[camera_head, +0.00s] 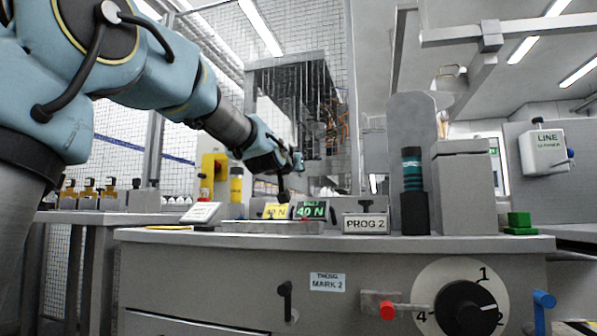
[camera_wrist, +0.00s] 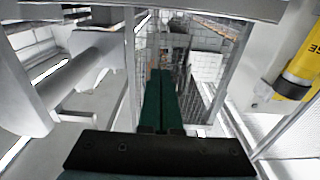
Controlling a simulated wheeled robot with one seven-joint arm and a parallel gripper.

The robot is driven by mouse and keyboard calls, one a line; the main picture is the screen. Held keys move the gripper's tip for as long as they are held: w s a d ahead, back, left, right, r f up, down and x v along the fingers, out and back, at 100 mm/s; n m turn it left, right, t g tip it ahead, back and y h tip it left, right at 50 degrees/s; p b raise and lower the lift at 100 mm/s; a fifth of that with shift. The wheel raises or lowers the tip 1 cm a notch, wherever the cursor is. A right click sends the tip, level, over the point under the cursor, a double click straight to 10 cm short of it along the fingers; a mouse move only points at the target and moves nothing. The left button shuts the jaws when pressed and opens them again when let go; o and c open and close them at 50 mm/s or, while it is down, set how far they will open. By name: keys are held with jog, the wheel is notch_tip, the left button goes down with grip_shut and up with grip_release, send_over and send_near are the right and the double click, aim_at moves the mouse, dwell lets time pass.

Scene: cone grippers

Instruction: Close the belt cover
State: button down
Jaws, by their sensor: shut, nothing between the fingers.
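My gripper (camera_head: 298,161) is at the end of the blue arm, above the back of the grey bench, left of centre in the head view. In the wrist view its two dark green fingers (camera_wrist: 160,75) lie together with nothing between them. They point toward a grey frame and a mesh-like background and touch nothing that I can make out. I cannot tell for sure which part is the belt cover. An upright grey panel with a rounded top (camera_head: 414,115) stands at the right of the bench, well apart from my gripper.
The bench (camera_head: 220,270) carries a PROG 2 block (camera_head: 366,224), yellow and green 40 N signs (camera_head: 309,210), a dark cylinder (camera_head: 412,170) and a grey box (camera_head: 464,190). A dial (camera_head: 468,308) is on its front. A yellow part (camera_wrist: 298,75) is at right in the wrist view.

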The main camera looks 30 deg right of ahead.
jog(key=s+a+f, duration=0.1)
jog(key=f, duration=0.1)
jog(key=s+a+f, duration=0.2)
jog(key=f, duration=0.1)
jog(key=s+a+f, duration=0.1)
jog(key=f, duration=0.1)
jog(key=shift+s+a+f, duration=0.15)
jog(key=shift+s+f, duration=0.15)
jog(key=shift+f, duration=0.1)
